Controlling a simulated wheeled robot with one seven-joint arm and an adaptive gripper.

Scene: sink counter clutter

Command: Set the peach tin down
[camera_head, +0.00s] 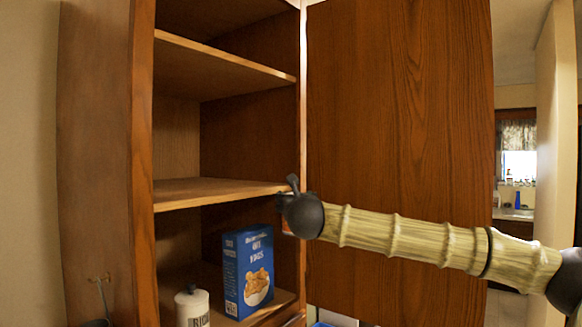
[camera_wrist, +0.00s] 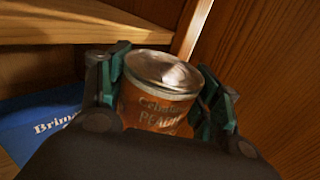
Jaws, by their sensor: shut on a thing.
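The peach tin (camera_wrist: 158,104) has an orange label and a shiny metal lid, and it shows in the wrist view between my fingers. My gripper (camera_wrist: 166,98) is shut on it, with one finger on each side. The lid faces up and toward the wrist camera. In the head view only a sliver of the tin (camera_head: 286,222) shows behind the dark end of my arm, in front of the open cupboard near its right edge. My fingers are mostly hidden there. What lies under the tin is hidden in both views.
A blue cereal box (camera_head: 248,272) stands on the lower shelf, left of my gripper. A white lidded canister (camera_head: 192,306) stands at its left. The middle shelf (camera_head: 215,193) is bare and close to my gripper. The open wooden door (camera_head: 400,110) rises behind my arm.

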